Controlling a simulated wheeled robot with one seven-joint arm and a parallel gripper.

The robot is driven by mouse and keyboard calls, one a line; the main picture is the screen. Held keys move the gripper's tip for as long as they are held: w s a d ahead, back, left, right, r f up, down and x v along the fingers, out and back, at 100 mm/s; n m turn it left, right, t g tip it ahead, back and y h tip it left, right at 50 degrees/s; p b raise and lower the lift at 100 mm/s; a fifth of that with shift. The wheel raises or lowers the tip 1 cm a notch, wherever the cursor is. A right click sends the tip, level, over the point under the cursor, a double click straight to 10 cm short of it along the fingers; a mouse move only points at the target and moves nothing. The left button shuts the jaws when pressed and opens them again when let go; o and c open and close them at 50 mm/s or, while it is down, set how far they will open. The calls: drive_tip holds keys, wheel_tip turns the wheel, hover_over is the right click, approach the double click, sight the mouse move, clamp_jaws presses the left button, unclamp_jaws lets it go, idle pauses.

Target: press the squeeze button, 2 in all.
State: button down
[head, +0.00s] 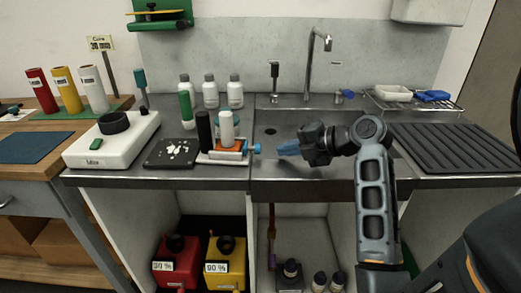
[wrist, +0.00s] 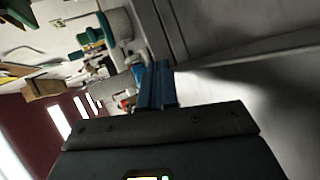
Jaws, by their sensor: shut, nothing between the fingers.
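My gripper (head: 285,149) has blue fingers and is shut and empty. In the head view it is over the front of the sink, pointing left. In the wrist view its fingers (wrist: 157,85) lie together. To its left stands a small device with an orange and white base (head: 222,157), a black upright roller (head: 204,131) and a pale upright roller (head: 227,129). A blue knob (head: 256,149) sticks out of its right side, a short gap from my fingertips. I cannot tell for certain which part is the squeeze button.
A white box with a black ring (head: 113,123) and a dark plate with white scraps (head: 172,153) stand further left. The faucet (head: 310,65) rises behind the sink. A ribbed drainboard (head: 440,145) lies right.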

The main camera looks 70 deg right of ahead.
drive_tip(key=shift+s+d, duration=0.2)
drive_tip(key=shift+s, duration=0.45)
drive_tip(key=shift+s+d, duration=0.2)
drive_tip(key=shift+s, duration=0.45)
